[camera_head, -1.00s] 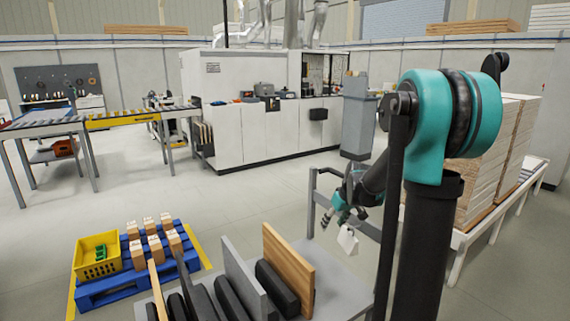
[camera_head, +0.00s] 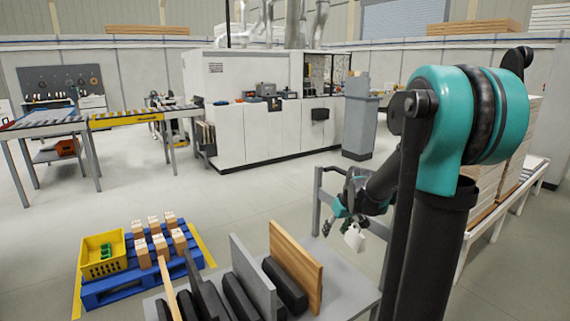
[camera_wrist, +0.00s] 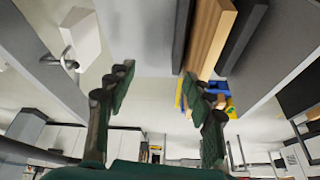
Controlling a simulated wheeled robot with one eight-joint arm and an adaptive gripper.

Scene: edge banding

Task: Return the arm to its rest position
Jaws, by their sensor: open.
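My gripper (camera_head: 340,212) is at the lower middle right in the head view, at the end of my teal and black arm, near the right end of the grey rack table. In the wrist view my gripper (camera_wrist: 158,90) shows two green and dark fingers spread apart with nothing between them. A small white block-like thing (camera_head: 354,238) is close beside the gripper in the head view; whether they touch cannot be told. A white block with a metal ring (camera_wrist: 82,35) shows left of the fingers in the wrist view.
The grey table (camera_head: 345,282) holds upright boards, including a wooden one (camera_head: 296,262). A blue pallet (camera_head: 120,288) with a yellow crate (camera_head: 103,268) and small boxes stands at left. A board stack (camera_head: 510,170) is behind my arm. Open floor lies toward the white machine (camera_head: 255,130).

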